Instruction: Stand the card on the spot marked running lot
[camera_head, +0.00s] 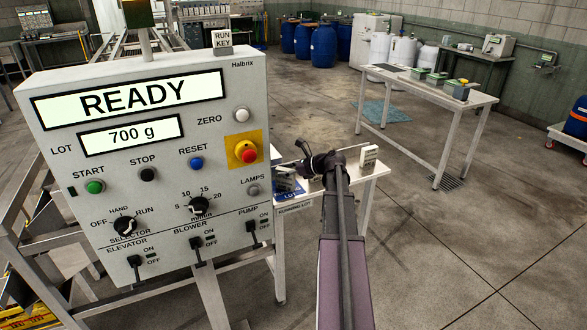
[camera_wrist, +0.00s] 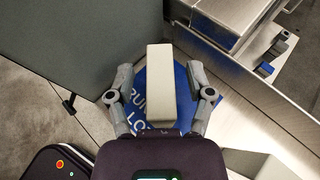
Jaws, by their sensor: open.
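In the wrist view a pale block-like card (camera_wrist: 162,62) stands on the blue running lot spot (camera_wrist: 147,110), seen from above. My gripper (camera_wrist: 159,72) is open around it, one finger on each side, with gaps showing between the fingers and the card. In the head view my gripper (camera_head: 318,164) is over the small white table, and the blue spot (camera_head: 286,187) shows partly beside it. The card between the fingers is mostly hidden there by my gripper and arm.
Another pale card (camera_head: 368,158) stands on the right of the small table (camera_head: 352,178); a pale block also shows at the lower right of the wrist view (camera_wrist: 262,166). The grey control panel (camera_head: 150,150) stands close on the left. Open floor lies to the right.

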